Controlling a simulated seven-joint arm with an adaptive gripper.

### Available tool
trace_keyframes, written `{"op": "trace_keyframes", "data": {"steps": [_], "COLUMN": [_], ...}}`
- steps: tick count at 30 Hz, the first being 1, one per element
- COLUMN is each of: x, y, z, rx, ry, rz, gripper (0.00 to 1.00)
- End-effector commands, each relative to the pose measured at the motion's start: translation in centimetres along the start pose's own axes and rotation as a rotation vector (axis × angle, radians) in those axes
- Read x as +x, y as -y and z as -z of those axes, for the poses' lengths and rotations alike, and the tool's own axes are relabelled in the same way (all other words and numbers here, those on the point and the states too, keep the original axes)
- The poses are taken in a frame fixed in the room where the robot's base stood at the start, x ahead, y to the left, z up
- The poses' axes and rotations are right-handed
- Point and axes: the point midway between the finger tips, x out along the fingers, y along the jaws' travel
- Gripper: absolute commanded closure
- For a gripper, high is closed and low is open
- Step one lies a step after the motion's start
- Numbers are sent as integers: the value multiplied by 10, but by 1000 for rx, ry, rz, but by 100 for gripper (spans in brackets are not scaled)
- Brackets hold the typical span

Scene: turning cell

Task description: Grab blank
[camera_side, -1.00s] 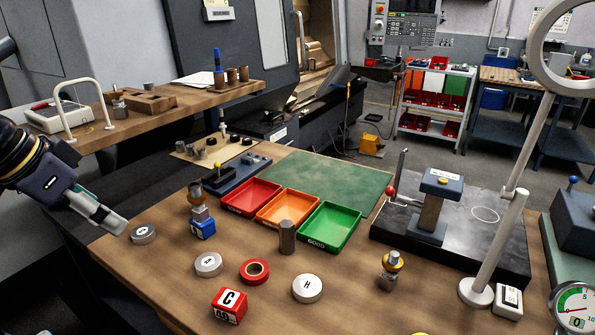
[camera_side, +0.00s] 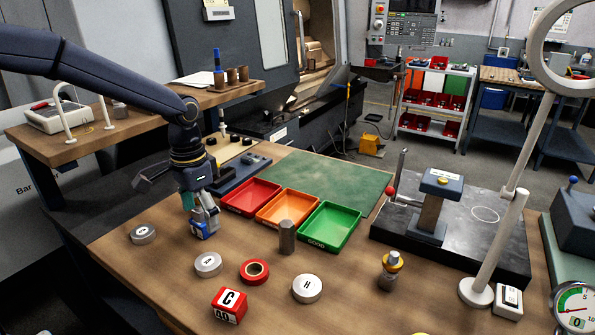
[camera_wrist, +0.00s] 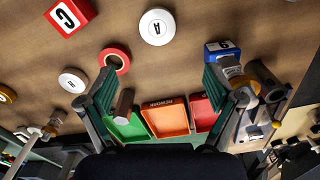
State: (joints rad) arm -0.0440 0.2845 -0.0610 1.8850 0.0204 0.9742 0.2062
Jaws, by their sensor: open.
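A plain grey metal cylinder, probably the blank (camera_side: 287,237), stands upright on the wooden bench in front of the orange and green trays. In the wrist view the cylinder (camera_wrist: 123,103) is just inside the left finger. My gripper (camera_side: 207,212) is open and empty, left of the cylinder in the side view, beside the blue block (camera_side: 199,230). In the wrist view its fingers (camera_wrist: 160,85) are spread wide, with the blue block (camera_wrist: 216,50) by the right finger. My gripper hides most of the brass-and-metal piece at the blue block in the side view.
Red (camera_side: 251,195), orange (camera_side: 287,208) and green (camera_side: 330,226) trays stand behind the cylinder. A red tape ring (camera_side: 254,271), white-topped discs (camera_side: 307,288) and a red block (camera_side: 229,305) lie in front. A brass-collared gauge (camera_side: 389,271) stands right, near a dark plate (camera_side: 470,250).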

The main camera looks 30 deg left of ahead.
Motion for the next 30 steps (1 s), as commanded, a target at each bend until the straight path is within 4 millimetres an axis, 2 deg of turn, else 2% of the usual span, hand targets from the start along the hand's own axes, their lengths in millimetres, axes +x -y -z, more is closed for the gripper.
{"op": "trace_keyframes", "data": {"steps": [3,9,14,21,24,30], "x": [29,61,72,108,117,119], "y": [0,-1,-1,-4,-4,-4], "z": [-1,-1,-2,-7,-6,-6], "rx": [0,0,1,1,0,0], "ry": [5,2,1,4,2,-2], "rz": [-1,-1,0,0,0,1], "gripper": [9,9,9,9,9,9]}}
